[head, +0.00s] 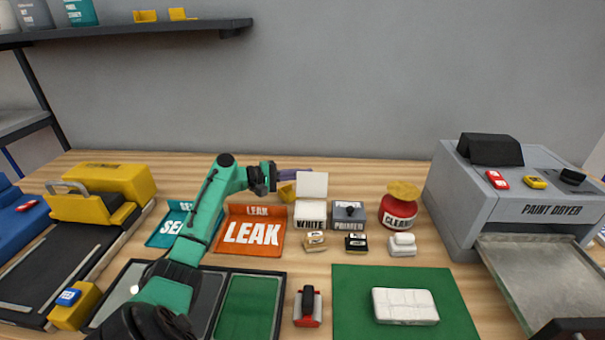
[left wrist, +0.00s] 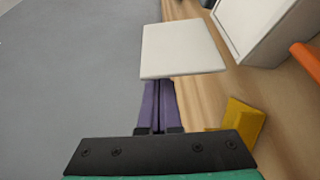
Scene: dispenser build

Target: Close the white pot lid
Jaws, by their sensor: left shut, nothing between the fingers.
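The white pot (head: 310,216), labelled WHITE, stands in the middle of the table, and it also shows in the left wrist view (left wrist: 268,28). Its flat white lid (head: 312,184) is open and stands upright at the pot's back edge. In the left wrist view the lid (left wrist: 183,47) is a pale square plate ahead of the fingers. My left gripper (head: 297,173) is at the lid's left, its purple fingers (left wrist: 158,105) shut and empty. Their tips are partly hidden by the lid, so I cannot tell whether they touch it. My right gripper is not in view.
The grey PRIMER pot (head: 348,215) and red CLEAR pot (head: 397,214) stand to the right. An orange LEAK tray (head: 251,232) is on the left. A yellow piece (left wrist: 243,119) lies near the fingers. Small blocks (head: 315,241) sit in front. The paint dryer (head: 465,218) is far right.

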